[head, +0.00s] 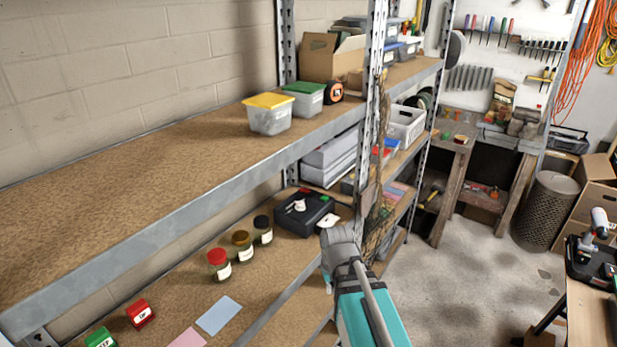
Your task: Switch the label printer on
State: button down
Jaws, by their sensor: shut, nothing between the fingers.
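The label printer (303,213) is a dark, boxy device on the lower shelf, close to the rack's upright. A small white part sits on its top, and a white piece shows at its right side. I cannot tell the state of its switch. My arm reaches up from the bottom of the head view, with a teal link and a grey joint just right of the printer. My gripper itself cannot be made out.
Jars with red (219,264), brown (242,246) and black (263,230) lids stand left of the printer. Blue (219,315) and pink (187,338) cards lie in front. The upper shelf's edge (200,190) runs above. A metal upright (374,90) stands close to my arm.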

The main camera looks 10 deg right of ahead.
jog(key=w+r+n+p, duration=0.1)
jog(key=w+r+p, duration=0.3)
jog(key=r+p, duration=0.25)
jog(key=n+t+y+p, duration=0.4)
jog(key=n+y, duration=0.1)
jog(key=n, duration=0.3)
send_near(304, 189)
jog(key=v, duration=0.3)
jog(key=shift+s+d, duration=0.15)
jog(key=shift+s, duration=0.25)
jog(key=shift+f+b, duration=0.15)
jog(key=shift+b, duration=0.25)
jog(key=b+x, duration=0.3)
jog(key=x, duration=0.1)
jog(key=shift+w+f+b, duration=0.2)
jog(key=shift+f+b, duration=0.05)
jog(key=shift+b, duration=0.15)
jog(key=shift+a+b+x, duration=0.2)
jog(key=shift+b+x, duration=1.75)
jog(key=shift+x, duration=0.65)
jog(key=shift+w+r, duration=0.1)
jog(key=shift+r, duration=0.05)
